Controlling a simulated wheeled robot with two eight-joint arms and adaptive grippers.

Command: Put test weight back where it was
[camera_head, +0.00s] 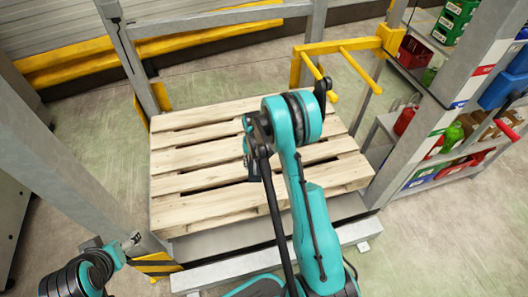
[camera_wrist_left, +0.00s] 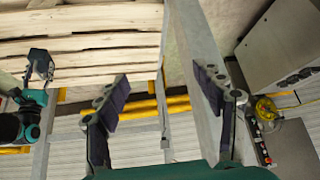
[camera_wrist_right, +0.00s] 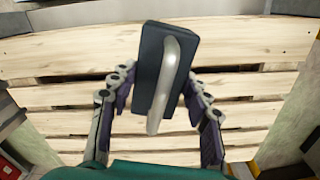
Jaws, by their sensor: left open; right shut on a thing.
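The test weight (camera_wrist_right: 150,72) is a dark block with a pale metal handle, seen in the right wrist view. My right gripper (camera_wrist_right: 158,78) has its fingers on both sides of it and is shut on it. Wooden pallet boards lie behind the weight in that view. In the head view my right gripper (camera_head: 252,148) is over the wooden pallet (camera_head: 180,187); the weight is hard to make out there, and whether it touches the boards cannot be told. My left gripper (camera_wrist_left: 165,93) is open and empty. It also shows at the lower left of the head view (camera_head: 132,241), beside a grey post.
Yellow forks (camera_head: 345,58) stand out behind the pallet. A shelf rack (camera_head: 440,172) with bottles and bins is at the right. Grey posts (camera_head: 130,50) frame the pallet's left side. A grey cabinet (camera_wrist_left: 285,45) shows in the left wrist view.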

